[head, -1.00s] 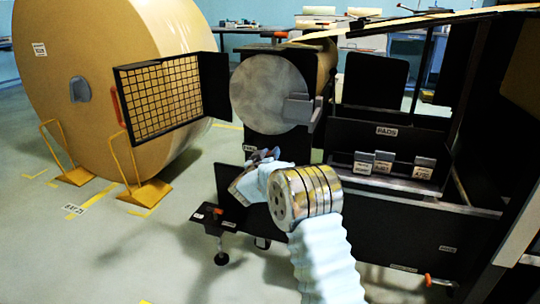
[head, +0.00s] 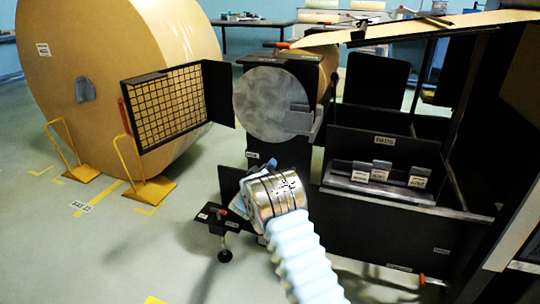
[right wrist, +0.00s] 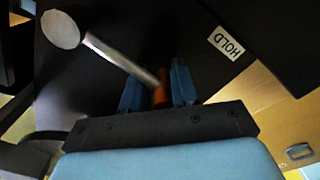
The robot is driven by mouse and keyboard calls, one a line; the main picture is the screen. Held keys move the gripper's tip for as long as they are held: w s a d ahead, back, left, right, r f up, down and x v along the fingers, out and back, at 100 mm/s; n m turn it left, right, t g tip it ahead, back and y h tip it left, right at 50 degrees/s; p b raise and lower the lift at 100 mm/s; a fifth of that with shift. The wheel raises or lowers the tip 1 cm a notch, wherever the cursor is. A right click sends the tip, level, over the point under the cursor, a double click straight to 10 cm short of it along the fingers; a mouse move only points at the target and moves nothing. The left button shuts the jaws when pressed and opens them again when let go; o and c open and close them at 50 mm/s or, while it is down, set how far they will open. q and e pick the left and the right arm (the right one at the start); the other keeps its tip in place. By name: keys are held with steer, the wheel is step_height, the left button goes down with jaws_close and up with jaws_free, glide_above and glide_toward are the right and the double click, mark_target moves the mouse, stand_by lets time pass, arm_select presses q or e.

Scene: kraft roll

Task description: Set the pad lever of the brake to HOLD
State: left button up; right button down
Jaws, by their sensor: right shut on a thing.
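The pad lever (right wrist: 120,58) shows in the right wrist view as a grey rod running from a round grey pivot disc (right wrist: 60,29) to an orange grip (right wrist: 161,90). My right gripper (right wrist: 158,88) has its blue fingers shut around the orange grip. A white HOLD label (right wrist: 226,43) is on the black panel to the right of the lever, apart from it. In the head view the brake (head: 280,150) is a black stand with a grey disc (head: 270,105). My right wrist hides the lever there. My left gripper is out of view.
A black door with a grid panel (head: 165,105) stands open left of the disc. A big kraft roll (head: 120,50) with yellow chocks (head: 150,190) stands behind it. Right of my wrist is a black bin (head: 385,143) with pads.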

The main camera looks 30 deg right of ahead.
steer(key=shift+a+f+n+p, duration=0.25)
steer(key=shift+f+n+p, duration=0.25)
steer(key=shift+f+n, duration=0.4)
steer(key=shift+s+d+f+n, duration=0.15)
steer(key=shift+f+n, duration=0.8)
steer(key=shift+s+d+f+n, duration=0.15)
steer(key=shift+f+n, duration=0.75)
steer(key=shift+n, duration=0.05)
steer(key=shift+s+d+f, duration=0.1)
steer(key=shift+f, duration=0.1)
steer(key=c, duration=1)
jaws_free()
steer(key=shift+d+r, duration=0.1)
steer(key=shift+r, duration=0.15)
